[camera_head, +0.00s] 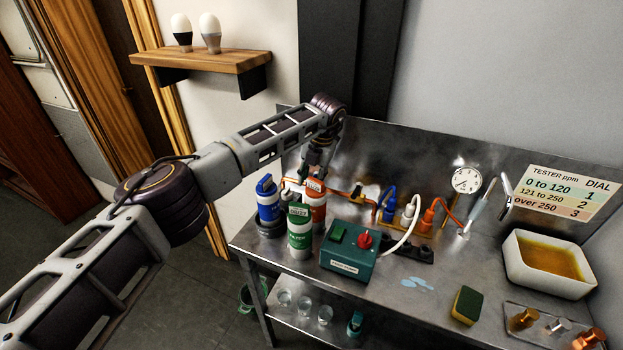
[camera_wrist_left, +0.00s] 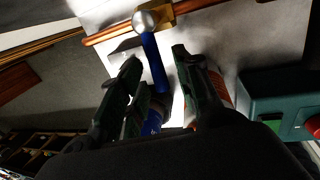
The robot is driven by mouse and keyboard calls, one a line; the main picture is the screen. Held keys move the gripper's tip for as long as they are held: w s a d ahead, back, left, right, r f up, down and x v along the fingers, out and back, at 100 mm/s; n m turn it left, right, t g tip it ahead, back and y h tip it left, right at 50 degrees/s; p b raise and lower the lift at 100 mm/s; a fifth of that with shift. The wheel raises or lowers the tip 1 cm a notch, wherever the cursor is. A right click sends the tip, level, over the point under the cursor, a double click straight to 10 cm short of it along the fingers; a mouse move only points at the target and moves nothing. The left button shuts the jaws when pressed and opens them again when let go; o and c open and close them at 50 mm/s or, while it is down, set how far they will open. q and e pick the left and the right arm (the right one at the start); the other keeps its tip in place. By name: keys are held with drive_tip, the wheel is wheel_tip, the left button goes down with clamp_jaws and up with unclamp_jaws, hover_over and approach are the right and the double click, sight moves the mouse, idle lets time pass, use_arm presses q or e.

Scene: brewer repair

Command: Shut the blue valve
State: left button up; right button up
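The blue valve's lever (camera_wrist_left: 153,60) shows in the left wrist view, hanging from a round silver hub on a brass fitting of the copper pipe (camera_wrist_left: 108,33). My left gripper (camera_wrist_left: 156,62) is open, with one dark finger on each side of the lever and visible gaps. I cannot tell whether the lever lies fully between the fingertips in depth. In the head view my left gripper (camera_head: 318,160) points down above the back of the bench, behind the filter bottles; the blue lever cannot be made out there. My right gripper is in neither view.
Blue (camera_head: 267,201), green (camera_head: 300,232) and orange (camera_head: 315,205) filter bottles crowd the bench below my left gripper. A teal box with a red knob (camera_head: 347,255) stands to their right. Hoses, a gauge (camera_head: 467,180) and a yellow-filled basin (camera_head: 513,270) lie further right.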

use_arm(q)
wheel_tip(320, 180, up, 12)
drive_tip(key=s+d, duration=0.1)
drive_tip(key=d, duration=0.1)
idle(0.6)
drive_tip(key=shift+s+d+f, duration=0.1)
drive_tip(key=shift+f, duration=0.1)
